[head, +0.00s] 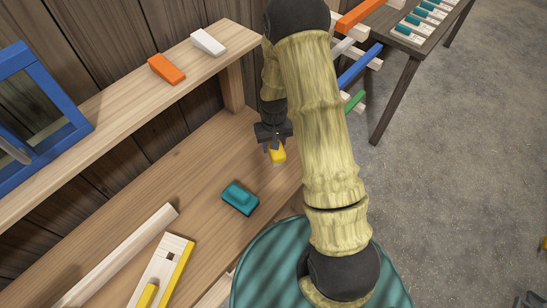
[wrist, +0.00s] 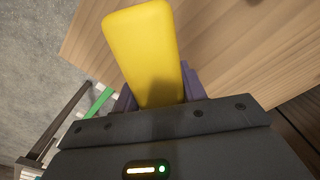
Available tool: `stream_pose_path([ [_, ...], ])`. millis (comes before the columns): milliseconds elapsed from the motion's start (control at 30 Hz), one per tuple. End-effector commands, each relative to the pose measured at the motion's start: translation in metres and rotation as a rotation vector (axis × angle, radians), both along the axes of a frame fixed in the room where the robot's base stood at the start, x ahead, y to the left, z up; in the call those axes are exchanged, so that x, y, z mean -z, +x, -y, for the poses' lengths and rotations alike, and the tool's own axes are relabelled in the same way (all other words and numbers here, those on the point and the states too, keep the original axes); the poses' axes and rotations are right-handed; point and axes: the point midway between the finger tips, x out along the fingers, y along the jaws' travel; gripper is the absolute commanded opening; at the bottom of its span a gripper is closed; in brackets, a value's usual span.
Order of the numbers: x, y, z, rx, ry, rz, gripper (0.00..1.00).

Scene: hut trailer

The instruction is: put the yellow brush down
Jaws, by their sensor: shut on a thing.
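The yellow brush (head: 277,155) is in my gripper (head: 275,143), over the right part of the lower wooden bench (head: 205,165). In the head view only a small yellow block shows below the fingers, with a pale lower edge. In the wrist view the yellow brush (wrist: 148,50) fills the upper middle, and its near end sits between the fingers (wrist: 160,95). My gripper is shut on it. I cannot tell whether the brush touches the bench top.
A teal brush-like block (head: 240,198) lies on the bench left of my gripper. A white beam (head: 120,255) and a white-and-yellow piece (head: 165,270) lie further left. An upper shelf (head: 120,95) holds an orange block (head: 166,68) and a white block (head: 208,41).

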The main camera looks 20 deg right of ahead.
Motion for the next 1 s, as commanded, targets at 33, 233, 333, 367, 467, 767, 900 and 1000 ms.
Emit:
stream_pose_path([
  [33,0.000,0.000,0.000,0.000,0.000,0.000,0.05],
  [233,0.000,0.000,-0.001,-0.003,0.000,0.000,0.05],
  [333,0.000,0.000,-0.001,-0.003,0.000,0.000,0.05],
  [367,0.000,0.000,-0.001,-0.004,0.000,0.000,0.05],
  [467,0.000,-0.001,-0.002,-0.029,0.004,0.001,0.05],
  [767,-0.018,-0.019,-0.003,-0.364,0.020,0.008,0.05],
  [900,-0.029,-0.031,-0.001,-0.526,0.007,0.006,0.05],
  [1000,-0.035,-0.036,0.000,-0.583,0.001,0.002,0.05],
])
